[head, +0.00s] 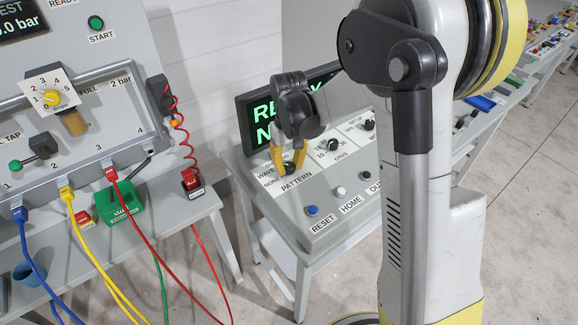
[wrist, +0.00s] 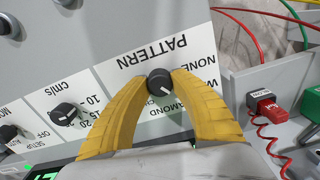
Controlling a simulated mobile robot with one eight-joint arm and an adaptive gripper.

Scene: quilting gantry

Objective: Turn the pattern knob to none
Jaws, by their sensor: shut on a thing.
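The pattern knob (wrist: 159,83) is a small dark round knob with a white pointer mark, on the white PATTERN label plate (wrist: 150,62). In the wrist view the plate appears upside down. The mark slants to the lower right, on the side of the partly hidden diamond and wave words; the NONE word lies further up to the right. My gripper (wrist: 160,80) has its two yellow fingers shut on the knob, one on each side. In the head view my gripper (head: 287,168) reaches down onto the knob (head: 289,169), which is partly covered by the fingers.
A cm/s knob (wrist: 65,114) and a setup/off/auto knob (wrist: 8,132) sit beside it. RESET (head: 312,211), HOME and another button line the panel's front. The display (head: 262,122) stands behind my gripper, partly hidden. A red plug with coiled cord (head: 190,180) is on the left table.

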